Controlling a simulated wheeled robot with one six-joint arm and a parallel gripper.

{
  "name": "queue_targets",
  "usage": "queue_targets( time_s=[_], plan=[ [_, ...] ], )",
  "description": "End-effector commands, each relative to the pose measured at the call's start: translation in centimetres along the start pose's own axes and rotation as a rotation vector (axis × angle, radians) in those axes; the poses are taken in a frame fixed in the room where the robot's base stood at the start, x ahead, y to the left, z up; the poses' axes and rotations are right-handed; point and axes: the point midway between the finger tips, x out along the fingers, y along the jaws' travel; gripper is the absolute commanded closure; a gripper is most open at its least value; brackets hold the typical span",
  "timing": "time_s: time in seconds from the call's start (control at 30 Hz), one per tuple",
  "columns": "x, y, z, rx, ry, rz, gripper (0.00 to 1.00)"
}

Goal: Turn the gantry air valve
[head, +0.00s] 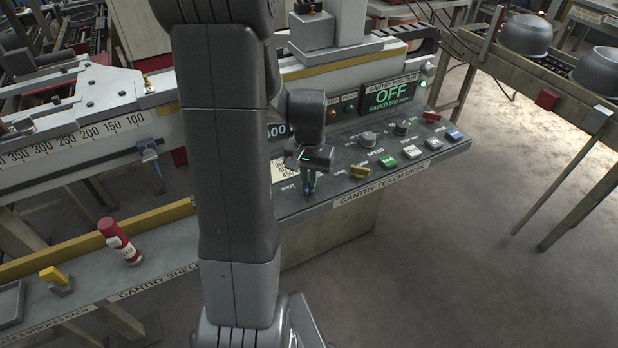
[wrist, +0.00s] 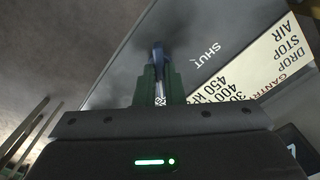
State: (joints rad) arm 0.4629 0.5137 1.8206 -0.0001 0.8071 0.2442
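The gantry air valve's lever has a blue grip and a bright metal shank. In the wrist view the lever (wrist: 158,52) lies between my gripper's (wrist: 159,72) two green fingers, which sit close against both sides of it. The printed word SHUT is just right of it. In the head view my gripper (head: 309,178) points down at the left part of the gantry teach desk (head: 400,190), and a bit of the blue lever (head: 308,190) shows at its fingertips. The valve's body is mostly hidden by the fingers.
A red-and-white canister (head: 119,241) stands on the gantry shelf at left. Open floor (head: 450,270) lies at right.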

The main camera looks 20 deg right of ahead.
Motion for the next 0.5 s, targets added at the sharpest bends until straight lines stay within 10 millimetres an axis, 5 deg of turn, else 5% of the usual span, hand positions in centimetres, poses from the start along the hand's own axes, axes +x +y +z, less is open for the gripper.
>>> queue_targets(
  time_s=[0.5],
  plan=[
    [0.02,-0.01,-0.01,-0.1,0.0,0.0,1.0]
  ],
)
